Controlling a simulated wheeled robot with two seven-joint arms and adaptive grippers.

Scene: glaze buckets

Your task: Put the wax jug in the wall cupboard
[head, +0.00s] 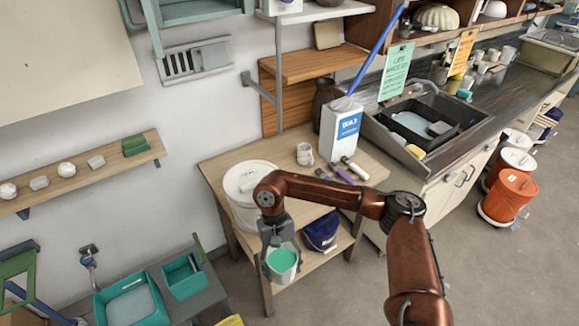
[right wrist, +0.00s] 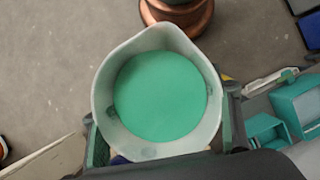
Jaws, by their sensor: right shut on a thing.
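My right gripper (head: 280,249) is shut around a pale jug (head: 282,272) with a pouring lip and a flat green surface inside. It holds the jug upright, in front of the wooden table's left part. In the right wrist view the jug (right wrist: 105,95) shows from above, with gripper parts on both sides. A white container labelled WAX (head: 342,127) stands on the table. A teal open-fronted cupboard (head: 195,9) is on the wall at the top, cut off by the frame. A cream panel (head: 62,50) is at the upper left. My left gripper is not in view.
The wooden table (head: 222,158) carries a lidded white bucket (head: 240,190), a mug (head: 305,154) and tools. A wooden shelf (head: 95,178) with small items is on the left wall. Teal trays (head: 130,302) stand below. An orange bucket (head: 510,194) stands on the floor at right.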

